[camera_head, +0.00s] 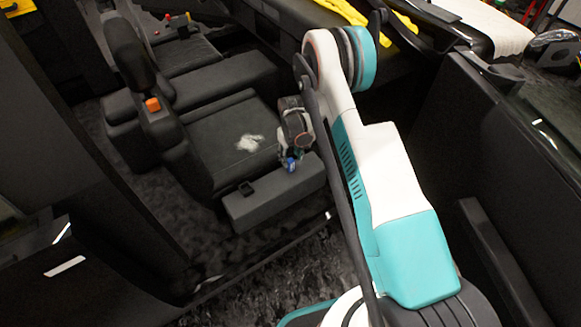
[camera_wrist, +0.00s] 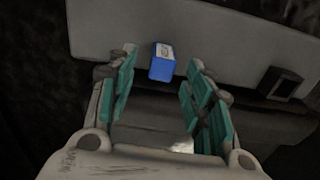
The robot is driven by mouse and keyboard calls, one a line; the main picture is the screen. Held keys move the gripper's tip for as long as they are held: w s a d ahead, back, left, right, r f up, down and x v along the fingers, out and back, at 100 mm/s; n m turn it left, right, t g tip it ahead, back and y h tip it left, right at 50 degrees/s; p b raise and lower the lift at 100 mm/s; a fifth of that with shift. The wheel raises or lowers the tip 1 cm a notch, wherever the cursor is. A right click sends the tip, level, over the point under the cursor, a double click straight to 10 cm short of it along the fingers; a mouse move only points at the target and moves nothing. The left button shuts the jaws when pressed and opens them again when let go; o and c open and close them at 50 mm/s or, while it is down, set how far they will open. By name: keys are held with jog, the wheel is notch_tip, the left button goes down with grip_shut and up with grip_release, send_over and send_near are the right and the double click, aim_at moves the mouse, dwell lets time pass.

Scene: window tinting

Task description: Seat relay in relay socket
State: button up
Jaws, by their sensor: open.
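The relay, a small blue block with a pale label (camera_wrist: 162,62), is on the grey ledge beside the seat. It also shows as a blue spot in the head view (camera_head: 290,164). My gripper (camera_wrist: 161,66) is open, its teal-padded fingers on either side of the relay, with gaps to both. In the head view my gripper (camera_head: 296,150) is just above the relay. I cannot tell how deep the relay is between the fingers. The relay socket looks like the dark, open-topped box (camera_wrist: 280,83) to the right; it is left of the relay in the head view (camera_head: 245,188).
The grey ledge (camera_head: 272,197) runs along the dark seat (camera_head: 225,135). A pale patch (camera_head: 249,143) lies on the seat. An orange block (camera_head: 153,104) is farther left. The door (camera_head: 500,150) stands right of my arm. The ledge between relay and socket is clear.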

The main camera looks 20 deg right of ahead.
aim_at(291, 160)
notch_tip(291, 160, down, 5)
jog(key=b, duration=0.3)
jog(key=shift+s+f, duration=0.1)
jog(key=shift+f, duration=0.1)
jog(key=shift+r, duration=0.1)
grip_shut()
